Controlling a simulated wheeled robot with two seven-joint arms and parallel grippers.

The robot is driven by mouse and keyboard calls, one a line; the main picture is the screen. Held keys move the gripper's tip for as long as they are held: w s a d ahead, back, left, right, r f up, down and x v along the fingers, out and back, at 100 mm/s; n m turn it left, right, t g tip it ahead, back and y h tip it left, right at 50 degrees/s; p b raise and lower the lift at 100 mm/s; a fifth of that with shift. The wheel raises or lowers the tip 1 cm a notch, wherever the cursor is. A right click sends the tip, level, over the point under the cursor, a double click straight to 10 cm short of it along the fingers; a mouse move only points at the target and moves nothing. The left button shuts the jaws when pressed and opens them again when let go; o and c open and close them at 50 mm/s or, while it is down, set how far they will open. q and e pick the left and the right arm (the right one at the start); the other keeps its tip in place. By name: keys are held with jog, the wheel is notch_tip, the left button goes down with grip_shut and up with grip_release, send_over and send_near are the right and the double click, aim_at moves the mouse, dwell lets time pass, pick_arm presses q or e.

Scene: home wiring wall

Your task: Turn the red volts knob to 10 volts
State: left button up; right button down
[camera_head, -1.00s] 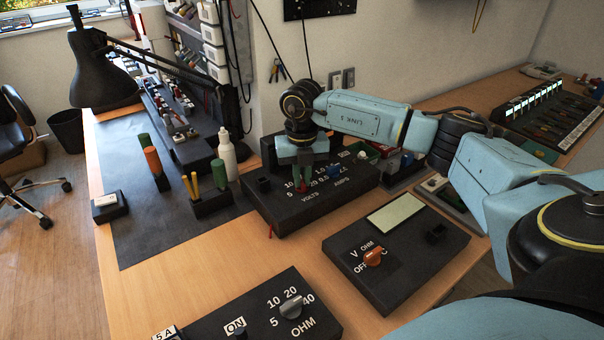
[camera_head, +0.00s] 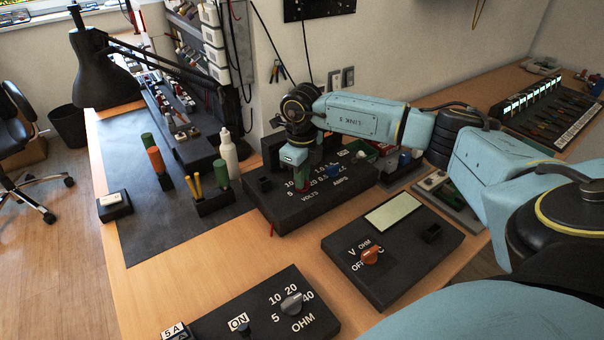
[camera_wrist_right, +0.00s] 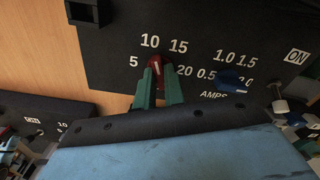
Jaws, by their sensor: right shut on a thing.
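The red volts knob (camera_wrist_right: 157,68) shows in the right wrist view on a dark panel, with 5, 10, 15 and 20 printed around it. Its white pointer line is close to upright, toward the 10 side of the dial; the exact setting is hard to tell. My right gripper (camera_wrist_right: 158,88) is shut on the knob, with a green finger at each side. In the head view my right gripper (camera_head: 302,182) reaches down onto the dark power supply box (camera_head: 285,215) and mostly hides the knob. My left gripper is not in view.
The blue amps knob (camera_wrist_right: 230,82) is close on the right of the volts knob. A meter box with an orange knob (camera_head: 371,255) and an ohm box with a grey knob (camera_head: 291,304) stand nearer. A white bottle (camera_head: 228,158) and a pen holder (camera_head: 214,203) are left.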

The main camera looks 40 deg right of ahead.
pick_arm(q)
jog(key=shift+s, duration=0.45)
pick_arm(e)
jog(key=shift+w+r+n, duration=0.1)
jog(key=shift+n, duration=0.5)
jog(key=c, duration=1.5)
grip_release()
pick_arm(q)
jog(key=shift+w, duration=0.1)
